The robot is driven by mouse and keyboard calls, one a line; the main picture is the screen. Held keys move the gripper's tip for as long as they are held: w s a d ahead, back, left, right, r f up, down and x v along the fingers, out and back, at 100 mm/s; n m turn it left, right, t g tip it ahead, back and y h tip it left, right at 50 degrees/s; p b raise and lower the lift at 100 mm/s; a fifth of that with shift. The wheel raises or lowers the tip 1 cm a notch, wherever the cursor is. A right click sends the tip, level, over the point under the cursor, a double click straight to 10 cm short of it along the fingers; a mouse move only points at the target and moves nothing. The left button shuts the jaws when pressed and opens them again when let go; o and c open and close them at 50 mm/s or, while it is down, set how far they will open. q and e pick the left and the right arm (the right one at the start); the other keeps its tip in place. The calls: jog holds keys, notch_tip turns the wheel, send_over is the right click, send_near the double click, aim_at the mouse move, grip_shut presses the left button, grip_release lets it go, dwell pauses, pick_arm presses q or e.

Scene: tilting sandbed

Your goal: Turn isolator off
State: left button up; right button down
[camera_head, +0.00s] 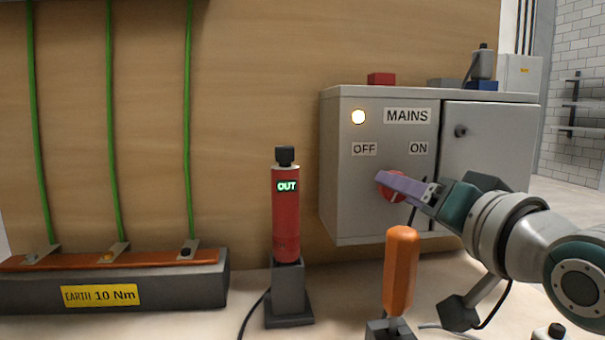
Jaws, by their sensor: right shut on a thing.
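The isolator is a red rotary knob (392,193) low on the left door of a grey cabinet (345,210) labelled MAINS. OFF is printed at the upper left of the knob and ON at its upper right. My right gripper (388,182) reaches in from the right and is shut on the knob. Its purple fingers cover part of the knob, so the pointer's direction cannot be told. My left gripper is not in view.
A red tool (286,220) showing OUT stands upright left of the cabinet. An orange handle (401,270) stands upright in front of the cabinet, below my right gripper. An earth bar (110,260) with green cables lies at the left. Small items sit on top of the cabinet.

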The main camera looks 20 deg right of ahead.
jog(key=shift+a+r+n+g+h+p, duration=0.1)
jog(key=shift+n+g+h+p, duration=0.3)
jog(key=shift+n+p, duration=2.15)
jog(key=shift+r+n+g+h+p, duration=0.1)
jog(key=shift+n+g+h+p, duration=0.25)
jog(key=shift+n+p, duration=2.15)
jog(key=shift+n+b, duration=0.4)
jog(key=shift+n, duration=0.05)
jog(key=shift+c, duration=1.5)
grip_release()
jog(key=v, duration=1)
